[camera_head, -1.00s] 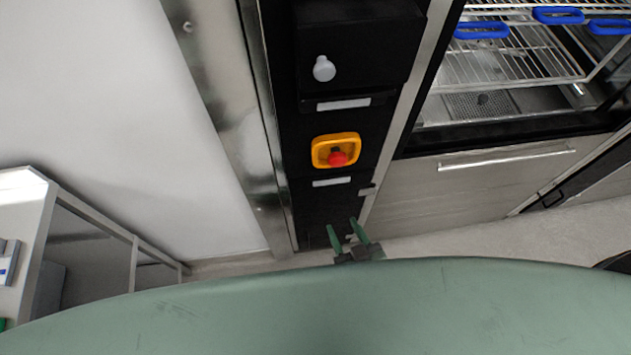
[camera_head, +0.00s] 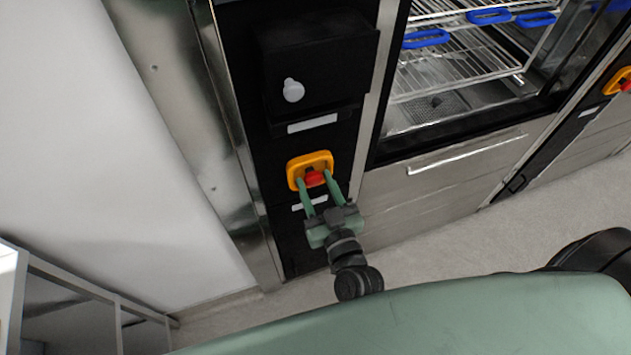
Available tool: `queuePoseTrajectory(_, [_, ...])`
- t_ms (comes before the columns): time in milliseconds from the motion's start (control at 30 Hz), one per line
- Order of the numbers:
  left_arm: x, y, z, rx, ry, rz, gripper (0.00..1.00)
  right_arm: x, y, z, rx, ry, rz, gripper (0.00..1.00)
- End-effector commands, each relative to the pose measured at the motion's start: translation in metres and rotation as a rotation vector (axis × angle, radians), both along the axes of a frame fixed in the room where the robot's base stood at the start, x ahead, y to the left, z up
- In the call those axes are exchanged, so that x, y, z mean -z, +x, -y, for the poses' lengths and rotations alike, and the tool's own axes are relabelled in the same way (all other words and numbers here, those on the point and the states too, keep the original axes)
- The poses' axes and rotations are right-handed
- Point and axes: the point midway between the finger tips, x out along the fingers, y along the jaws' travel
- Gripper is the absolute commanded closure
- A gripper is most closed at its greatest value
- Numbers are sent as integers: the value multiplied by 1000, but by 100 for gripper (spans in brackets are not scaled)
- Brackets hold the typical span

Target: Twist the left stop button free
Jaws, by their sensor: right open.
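The left stop button (camera_head: 314,179) is a red knob in a yellow-orange housing (camera_head: 309,160) on the black panel of the left washer. My right gripper (camera_head: 317,183) reaches up to it from below, with its green fingers spread on either side of the red knob. The gripper is open, and I cannot tell whether either finger touches the knob. The fingers hide part of the housing's lower edge. My left gripper is not in view.
A second red stop button (camera_head: 627,86) in a yellow housing shows at the right edge. A black box with a white knob (camera_head: 293,90) sits above the left button. An open rack compartment with blue-handled wire shelves (camera_head: 426,39) is to the right.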

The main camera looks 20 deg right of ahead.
Motion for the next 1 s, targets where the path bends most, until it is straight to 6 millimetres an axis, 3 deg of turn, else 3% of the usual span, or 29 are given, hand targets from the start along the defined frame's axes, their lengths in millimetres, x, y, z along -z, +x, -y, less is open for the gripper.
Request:
queuePoseTrajectory(267, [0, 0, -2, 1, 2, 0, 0, 1, 3, 0, 0, 0, -2, 54])
queuePoseTrajectory(433, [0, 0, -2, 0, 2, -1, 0, 1, 2, 0, 0, 0, -1, 96])
queuePoseTrajectory(467, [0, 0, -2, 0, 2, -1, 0, 1, 3, 0, 0, 0, -1, 100])
queuePoseTrajectory(767, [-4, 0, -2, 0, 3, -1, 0, -1, 3, 0, 0, 42, -2, 100])
queuePoseTrajectory(1000, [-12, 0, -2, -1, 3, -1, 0, -2, 3, 0, -1, 183, -7, 100])
